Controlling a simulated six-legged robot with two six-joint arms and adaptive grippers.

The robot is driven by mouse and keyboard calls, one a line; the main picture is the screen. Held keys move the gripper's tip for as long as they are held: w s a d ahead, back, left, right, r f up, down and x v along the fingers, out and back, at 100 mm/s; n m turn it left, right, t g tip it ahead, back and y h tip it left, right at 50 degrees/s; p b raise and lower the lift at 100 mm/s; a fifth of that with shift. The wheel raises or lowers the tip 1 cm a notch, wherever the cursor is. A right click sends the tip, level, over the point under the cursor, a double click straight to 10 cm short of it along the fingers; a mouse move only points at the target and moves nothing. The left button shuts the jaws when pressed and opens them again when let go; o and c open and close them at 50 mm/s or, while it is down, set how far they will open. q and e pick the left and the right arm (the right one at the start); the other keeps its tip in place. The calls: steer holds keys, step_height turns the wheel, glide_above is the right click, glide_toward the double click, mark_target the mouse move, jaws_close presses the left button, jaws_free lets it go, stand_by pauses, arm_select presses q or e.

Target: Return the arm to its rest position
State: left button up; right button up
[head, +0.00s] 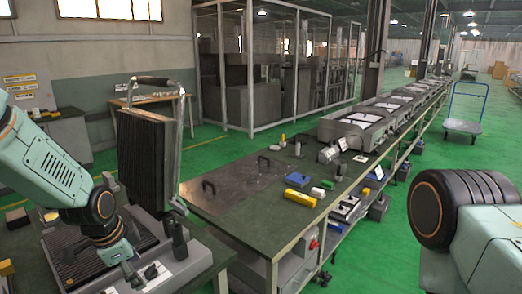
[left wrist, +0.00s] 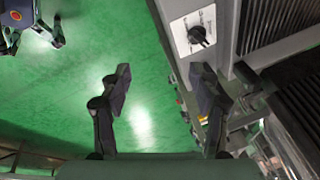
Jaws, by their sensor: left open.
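My left arm comes in from the left in the head view and bends down at its wrist over the front of the heating appliance (head: 185,262). My left gripper (left wrist: 163,88) is open in the left wrist view, with its two dark fingers apart and nothing between them. In the head view the fingers are small and hard to make out against the appliance. The appliance's black ribbed plate (head: 145,150) stands upright with a handle on top. A control panel with a black knob (left wrist: 198,34) is beyond the right finger in the left wrist view. My right gripper is out of view.
A dark workbench (head: 235,185) right of the appliance holds a yellow block (head: 298,179), a blue block (head: 300,197) and small parts. A conveyor-like line of grey units (head: 355,122) runs behind. A blue cart (head: 464,124) stands on the open green floor (head: 385,225).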

arm_select(q)
steer(key=s+d+f+n+b, duration=0.3)
steer(key=s+f+n, duration=0.35)
steer(key=f, duration=0.35)
steer(key=s+d+f+n+g+b, duration=0.1)
steer(key=s+f+n+b, duration=0.1)
steer(key=s+f, duration=0.5)
steer(key=s+f+n+g+b, duration=0.1)
steer(key=s+f+n+b, duration=0.1)
steer(key=s+f, duration=0.5)
steer(key=s+d+f+n+g+b, duration=0.1)
steer(key=s+f+b, duration=0.3)
steer(key=s, duration=1.1)
step_height(320, 180, down, 3)
steer(key=shift+s+d+f+n+g+y, duration=0.1)
steer(key=shift+s+d+n+g+y, duration=0.25)
steer(key=shift+n, duration=0.3)
